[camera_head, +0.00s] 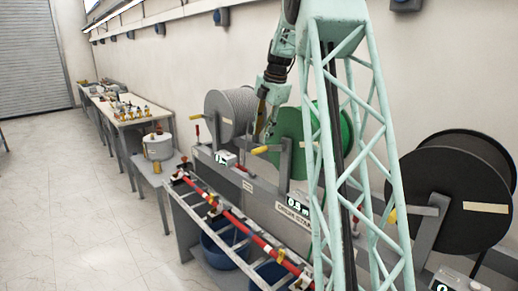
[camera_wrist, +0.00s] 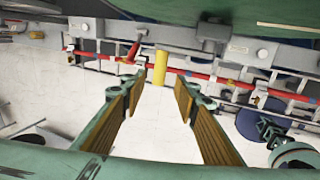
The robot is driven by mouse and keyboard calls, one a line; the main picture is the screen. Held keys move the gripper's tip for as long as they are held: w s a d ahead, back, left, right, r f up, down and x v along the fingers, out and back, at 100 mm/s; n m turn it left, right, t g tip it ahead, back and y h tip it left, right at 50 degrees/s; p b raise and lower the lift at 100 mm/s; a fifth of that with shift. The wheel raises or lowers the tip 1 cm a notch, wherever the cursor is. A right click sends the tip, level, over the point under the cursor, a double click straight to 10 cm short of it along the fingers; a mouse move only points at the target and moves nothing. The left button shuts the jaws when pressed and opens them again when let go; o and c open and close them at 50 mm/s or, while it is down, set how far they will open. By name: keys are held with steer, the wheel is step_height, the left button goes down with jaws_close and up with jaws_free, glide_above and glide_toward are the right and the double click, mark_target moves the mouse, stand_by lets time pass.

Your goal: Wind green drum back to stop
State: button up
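The green drum (camera_head: 295,136) sits on the drum stand (camera_head: 262,207) between a grey drum and a black drum; my mast partly hides it. A yellow crank handle (camera_head: 262,150) sticks out at its left side. My gripper (camera_head: 264,128) hangs just above this handle. In the wrist view, my gripper (camera_wrist: 158,90) is open with two wood-coloured finger pads apart. A yellow handle (camera_wrist: 160,67) shows in the gap, near the fingertips, with no visible contact. The green drum's edge (camera_wrist: 190,10) shows at the top. A small display (camera_head: 297,205) stands below the drum; its digits are hard to read.
The grey drum (camera_head: 231,114) stands left and the black drum (camera_head: 455,192) right, each with a yellow handle. A red bar (camera_head: 240,221) with clamps runs along the front above blue tubs (camera_head: 222,246). A workbench (camera_head: 125,110) lies at far left. The floor at left is clear.

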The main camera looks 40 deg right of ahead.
mark_target(259, 149)
steer(key=shift+x, duration=3.95)
jaws_close()
